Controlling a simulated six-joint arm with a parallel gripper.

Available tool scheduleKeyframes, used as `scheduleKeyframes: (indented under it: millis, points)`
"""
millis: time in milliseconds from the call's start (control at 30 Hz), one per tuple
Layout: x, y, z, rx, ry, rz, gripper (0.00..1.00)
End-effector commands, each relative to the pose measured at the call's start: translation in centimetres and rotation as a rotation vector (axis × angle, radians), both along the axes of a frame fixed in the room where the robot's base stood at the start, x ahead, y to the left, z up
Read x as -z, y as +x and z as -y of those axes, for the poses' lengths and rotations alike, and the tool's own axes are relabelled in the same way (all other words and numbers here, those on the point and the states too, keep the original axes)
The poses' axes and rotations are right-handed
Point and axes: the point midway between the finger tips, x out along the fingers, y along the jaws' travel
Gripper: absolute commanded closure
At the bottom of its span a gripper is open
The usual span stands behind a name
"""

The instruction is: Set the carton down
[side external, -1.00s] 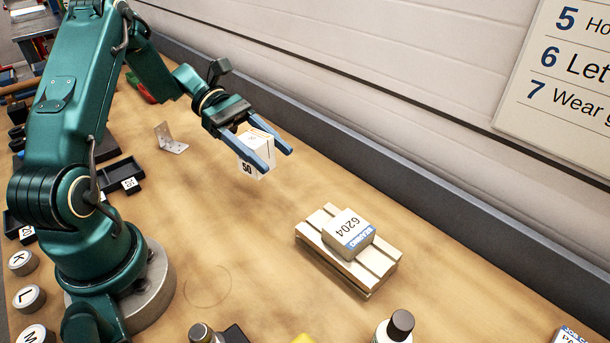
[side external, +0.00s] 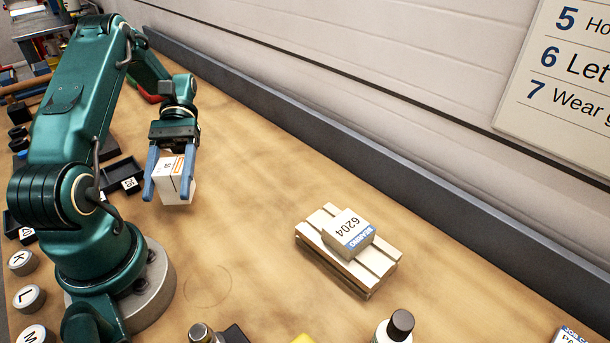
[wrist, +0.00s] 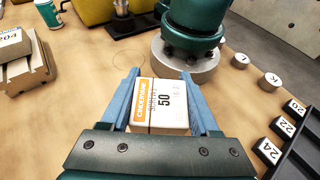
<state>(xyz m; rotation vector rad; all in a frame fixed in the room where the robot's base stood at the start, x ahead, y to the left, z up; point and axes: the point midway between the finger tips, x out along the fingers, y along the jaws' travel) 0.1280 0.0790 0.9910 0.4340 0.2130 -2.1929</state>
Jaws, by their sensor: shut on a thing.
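My gripper (side external: 171,178) is shut on a white carton (side external: 175,185) with an orange label panel. Its blue fingers lie on either side of the carton. In the wrist view the carton (wrist: 160,104) sits between the fingers of my gripper (wrist: 164,92) and shows the number 50. In the side view it appears held above the wooden bench (side external: 250,230); the exact gap under it is hard to tell.
A slatted wooden pallet (side external: 376,262) bearing a 6204 bearing box (side external: 348,232) stands right of centre. A black tray (wrist: 290,140) with number tags and round lettered buttons (wrist: 270,81) lie near my base. A white bottle (side external: 395,328) stands at the front. The bench between carton and pallet is clear.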

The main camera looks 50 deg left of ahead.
Motion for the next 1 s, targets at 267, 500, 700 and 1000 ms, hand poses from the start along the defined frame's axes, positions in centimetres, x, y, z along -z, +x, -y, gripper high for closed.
scheduleKeyframes:
  millis: [267,500,700,1000]
  points:
    - [0.5,-5.2,-4.2,0.807,0.001,0.001,1.0]
    - [-1.2,-3.1,-9.9,1.562,0.0,0.004,1.0]
    - [-3.4,3.5,-11.5,2.158,0.001,0.007,1.0]
    - [-4.6,8.4,-8.4,2.47,-0.002,0.004,1.0]
